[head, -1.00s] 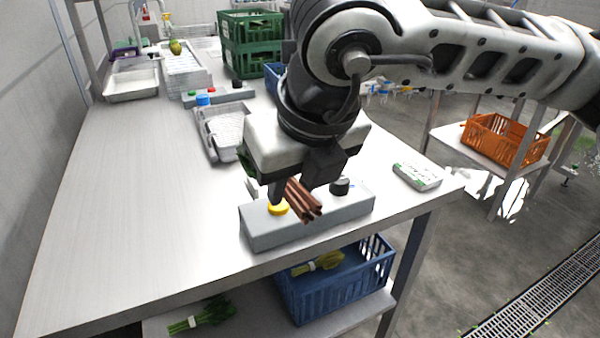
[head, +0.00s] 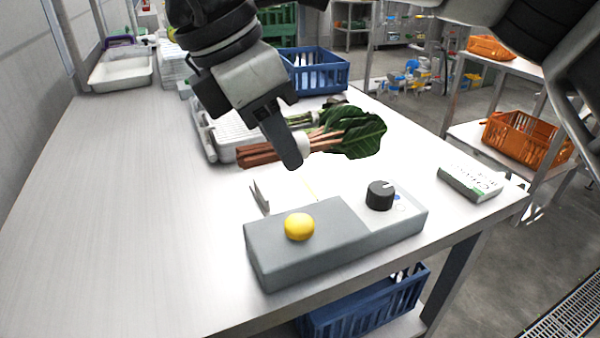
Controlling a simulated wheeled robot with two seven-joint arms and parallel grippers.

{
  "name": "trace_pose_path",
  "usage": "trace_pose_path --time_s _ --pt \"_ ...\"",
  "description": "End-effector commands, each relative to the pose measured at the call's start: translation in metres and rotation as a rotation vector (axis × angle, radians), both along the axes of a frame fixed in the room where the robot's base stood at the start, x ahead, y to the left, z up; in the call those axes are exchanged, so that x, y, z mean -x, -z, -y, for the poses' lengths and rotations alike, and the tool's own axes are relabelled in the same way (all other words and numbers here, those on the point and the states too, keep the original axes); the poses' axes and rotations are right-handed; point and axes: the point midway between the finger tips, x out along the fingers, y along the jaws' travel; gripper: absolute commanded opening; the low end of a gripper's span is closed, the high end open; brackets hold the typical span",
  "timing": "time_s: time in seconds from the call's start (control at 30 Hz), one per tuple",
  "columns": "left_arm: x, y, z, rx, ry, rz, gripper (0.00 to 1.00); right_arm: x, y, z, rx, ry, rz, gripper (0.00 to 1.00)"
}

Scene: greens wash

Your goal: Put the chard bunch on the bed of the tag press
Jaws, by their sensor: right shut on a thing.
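The chard bunch (head: 350,134) has red-brown stalks at the left, a pale band and dark green leaves at the right. My right gripper (head: 292,158) is shut on its stalks near the band and holds it above the table, roughly level. The grey box (head: 335,240) with a yellow button (head: 299,226) and a black knob (head: 380,195) stands at the table's front edge, nearer than the bunch; it looks like the tag press. A small upright metal piece (head: 261,195) shows just behind it. I cannot clearly make out the bed. My left gripper is not in view.
A white ribbed tray (head: 208,135) lies behind the bunch, with other greens (head: 300,119) near it. A blue crate (head: 316,70) stands further back. A white-green box (head: 470,180) lies at the right edge. The table's left side is clear.

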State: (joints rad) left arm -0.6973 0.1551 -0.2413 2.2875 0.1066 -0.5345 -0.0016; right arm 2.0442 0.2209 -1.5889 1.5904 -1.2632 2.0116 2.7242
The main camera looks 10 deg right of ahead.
Motion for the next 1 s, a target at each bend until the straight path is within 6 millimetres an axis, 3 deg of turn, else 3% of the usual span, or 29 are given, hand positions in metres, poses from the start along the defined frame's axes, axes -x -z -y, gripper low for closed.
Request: trace_pose_path --time_s 0.17,0.3,0.73,0.9,1.0 --pt "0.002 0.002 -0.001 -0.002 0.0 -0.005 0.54 -0.041 0.021 0.018 -0.002 0.005 -0.005 0.01" --pt "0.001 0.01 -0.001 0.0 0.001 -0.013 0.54 -0.058 0.047 0.025 -0.002 -0.001 -0.003 0.01" --pt "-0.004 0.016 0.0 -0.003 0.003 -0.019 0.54 -0.084 0.08 0.036 -0.001 0.0 -0.002 0.01" --pt "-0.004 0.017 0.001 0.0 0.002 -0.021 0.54 -0.083 0.106 0.037 -0.001 -0.003 -0.001 0.01" --pt "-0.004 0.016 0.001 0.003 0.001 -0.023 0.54 -0.083 0.109 0.036 -0.002 -0.001 0.0 0.01"
